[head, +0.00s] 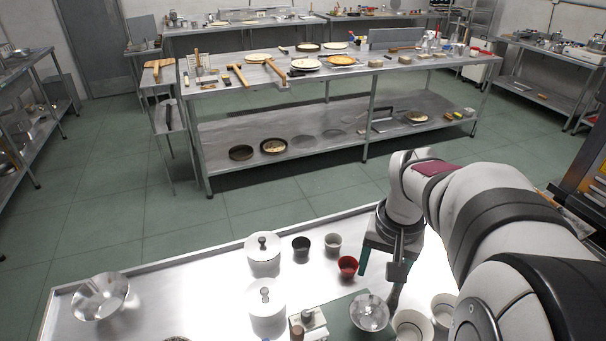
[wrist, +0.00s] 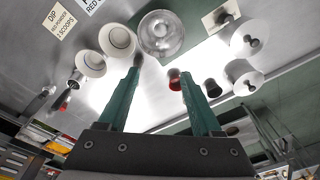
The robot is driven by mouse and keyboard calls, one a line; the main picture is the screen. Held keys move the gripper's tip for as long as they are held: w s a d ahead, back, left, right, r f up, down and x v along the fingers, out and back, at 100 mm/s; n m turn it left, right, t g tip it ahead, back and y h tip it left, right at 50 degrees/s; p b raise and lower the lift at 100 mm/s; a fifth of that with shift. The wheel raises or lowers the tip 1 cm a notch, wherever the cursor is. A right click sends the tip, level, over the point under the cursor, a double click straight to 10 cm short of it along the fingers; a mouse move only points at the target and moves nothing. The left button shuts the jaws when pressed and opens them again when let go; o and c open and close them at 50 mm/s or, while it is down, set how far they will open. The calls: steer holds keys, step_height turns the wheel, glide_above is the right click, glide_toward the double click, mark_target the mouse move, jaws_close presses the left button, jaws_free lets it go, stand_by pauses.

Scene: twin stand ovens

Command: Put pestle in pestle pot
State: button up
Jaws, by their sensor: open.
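My gripper (head: 385,268) points down over the table, its green fingers apart and nothing between them; it also shows in the wrist view (wrist: 160,73). A slim grey-brown piece (head: 394,297), possibly the pestle, shows below the gripper in the head view, between a steel bowl and two pale cups. In the wrist view a small grey rounded end (wrist: 138,59) shows by the left fingertip; I cannot tell whether they touch. The pestle pot is not certain. Candidates are the near pale cup (head: 412,326) and the pale cup behind it (head: 443,307).
The steel bowl (head: 370,312) sits on a green mat. A red cup (head: 347,266), dark cup (head: 301,246) and grey cup (head: 333,243) stand close by. Two white lidded pots (head: 263,253) stand to the left. The table is clear between them and the steel bowl at far left (head: 101,297).

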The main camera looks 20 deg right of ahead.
glide_toward(397, 289)
steer(key=shift+m+h, duration=0.3)
steer(key=shift+m, duration=0.1)
steer(key=f, duration=0.4)
steer(key=w+d+f, duration=0.1)
steer(key=f, duration=0.6)
steer(key=shift+w+d+f, duration=0.2)
steer(key=shift+w+f, duration=0.15)
steer(key=shift+w, duration=0.05)
jaws_close()
